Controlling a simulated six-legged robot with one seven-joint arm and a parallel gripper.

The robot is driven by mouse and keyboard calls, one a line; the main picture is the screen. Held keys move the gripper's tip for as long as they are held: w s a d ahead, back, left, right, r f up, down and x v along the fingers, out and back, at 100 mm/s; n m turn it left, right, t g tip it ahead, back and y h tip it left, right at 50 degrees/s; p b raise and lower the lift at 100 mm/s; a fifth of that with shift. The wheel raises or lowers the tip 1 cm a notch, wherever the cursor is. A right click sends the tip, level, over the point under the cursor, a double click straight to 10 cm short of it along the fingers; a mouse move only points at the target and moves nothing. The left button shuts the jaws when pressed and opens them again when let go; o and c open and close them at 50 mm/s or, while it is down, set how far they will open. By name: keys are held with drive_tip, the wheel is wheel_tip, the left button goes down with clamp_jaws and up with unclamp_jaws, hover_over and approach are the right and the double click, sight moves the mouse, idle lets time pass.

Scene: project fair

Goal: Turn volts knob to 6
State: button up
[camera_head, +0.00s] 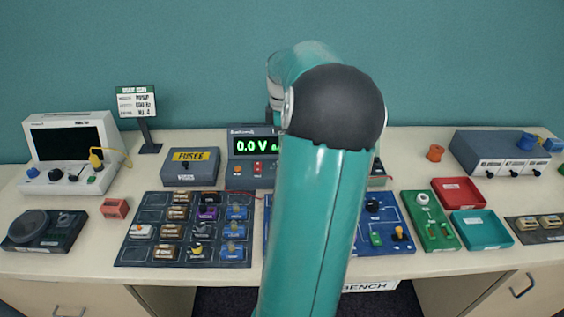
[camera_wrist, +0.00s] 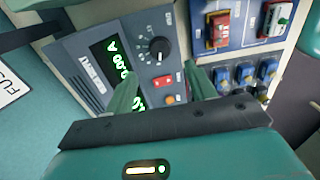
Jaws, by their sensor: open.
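The power supply (camera_head: 247,172) stands at the back middle of the bench, and its green display (camera_head: 254,145) reads 0.0 V. My arm covers its right part in the head view, so no dial knob shows there. In the wrist view the supply (camera_wrist: 92,83) appears turned, with a black round knob (camera_wrist: 158,50) inside a ring of tick marks. Its label and exact setting are too small to read. My gripper (camera_wrist: 160,72) is open, its two green fingers apart and pointing toward the panel. The knob lies just beyond the gap between the fingertips, with nothing held.
A red rocker switch (camera_wrist: 164,83) sits on the panel near the knob, between the fingers in the picture. A blue board (camera_wrist: 240,50) with modules lies beside the supply. The FUSES box (camera_head: 190,170) stands left of the supply, and a dark parts board (camera_head: 150,255) in front.

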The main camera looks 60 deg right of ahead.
wheel_tip(320, 180, down, 9)
drive_tip(key=shift+r, duration=0.1)
idle(0.3)
drive_tip(key=c, duration=1)
